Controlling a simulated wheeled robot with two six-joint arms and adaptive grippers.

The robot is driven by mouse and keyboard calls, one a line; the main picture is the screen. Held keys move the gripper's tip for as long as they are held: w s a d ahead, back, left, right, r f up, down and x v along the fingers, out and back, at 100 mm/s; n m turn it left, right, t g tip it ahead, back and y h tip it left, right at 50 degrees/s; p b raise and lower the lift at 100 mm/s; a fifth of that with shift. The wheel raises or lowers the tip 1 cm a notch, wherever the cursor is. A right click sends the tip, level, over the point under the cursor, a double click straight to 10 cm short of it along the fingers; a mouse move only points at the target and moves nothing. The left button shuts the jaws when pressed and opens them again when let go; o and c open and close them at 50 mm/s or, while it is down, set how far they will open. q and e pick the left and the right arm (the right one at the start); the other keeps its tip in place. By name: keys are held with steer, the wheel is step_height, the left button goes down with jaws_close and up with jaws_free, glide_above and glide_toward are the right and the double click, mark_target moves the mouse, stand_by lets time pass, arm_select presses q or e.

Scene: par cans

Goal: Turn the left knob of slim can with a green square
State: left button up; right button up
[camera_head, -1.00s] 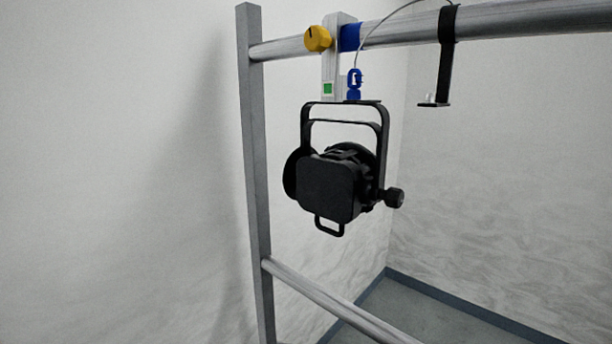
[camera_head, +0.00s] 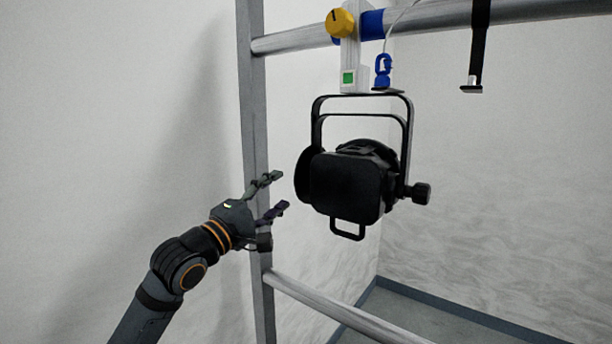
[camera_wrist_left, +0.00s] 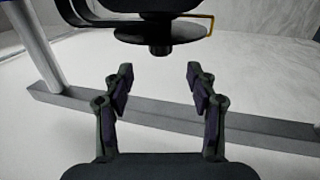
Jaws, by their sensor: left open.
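The slim black can (camera_head: 346,188) hangs from the upper bar by a clamp with a yellow knob. In the left wrist view a dark disc with a short stub, a knob (camera_wrist_left: 160,48), lies beyond the open fingers (camera_wrist_left: 158,78). My right gripper is not in view.
A grey upright post (camera_head: 250,120) stands behind my left gripper. A lower rail (camera_head: 340,310) runs below the can. A black strap (camera_head: 480,45) hangs from the upper bar (camera_head: 440,18) at the right. A blue safety clip (camera_head: 383,70) sits above the can.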

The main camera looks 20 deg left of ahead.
arm_select(q)
steer(key=p+x, duration=0.4)
steer(key=x, duration=0.5)
steer(key=shift+w+d+r, duration=0.1)
steer(key=shift+w+r, duration=0.1)
steer(key=shift+w, duration=0.4)
